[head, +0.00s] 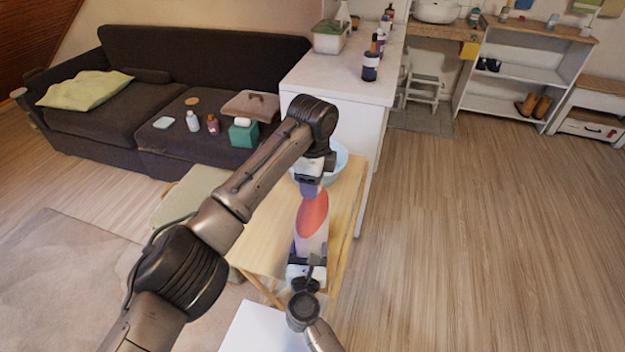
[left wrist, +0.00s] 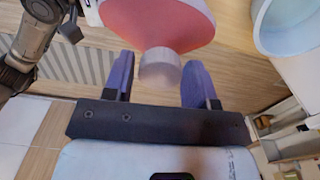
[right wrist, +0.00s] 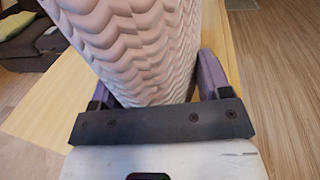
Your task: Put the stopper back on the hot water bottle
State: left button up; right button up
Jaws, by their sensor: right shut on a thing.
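The hot water bottle (head: 312,222), red in the middle with a pale body, is over the small wooden table. My right gripper (head: 306,268) is shut on it at its near end; the right wrist view shows its pale wavy surface (right wrist: 145,45) between the fingers. My left gripper (head: 311,190) is at the bottle's far end, open. In the left wrist view a pale translucent cylinder (left wrist: 160,68) at the narrow end of the red part (left wrist: 160,22) lies between the two purple fingers, with a gap on the left. I cannot tell whether it is the stopper or the bare neck.
A light blue bowl (head: 339,158) stands on the wooden table (head: 258,236) just beyond my left gripper. The white counter (head: 337,82) with bottles rises behind. The dark sofa (head: 200,62) holds small items. The floor at right is clear.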

pick_arm(q)
jog(key=o, duration=0.3)
pick_arm(e)
jog(key=shift+f, duration=0.1)
pick_arm(q)
notch_tip(320, 180, up, 12)
dwell(0.6)
pick_arm(e)
jog(key=o, duration=1.8)
jog(key=shift+c, duration=0.2)
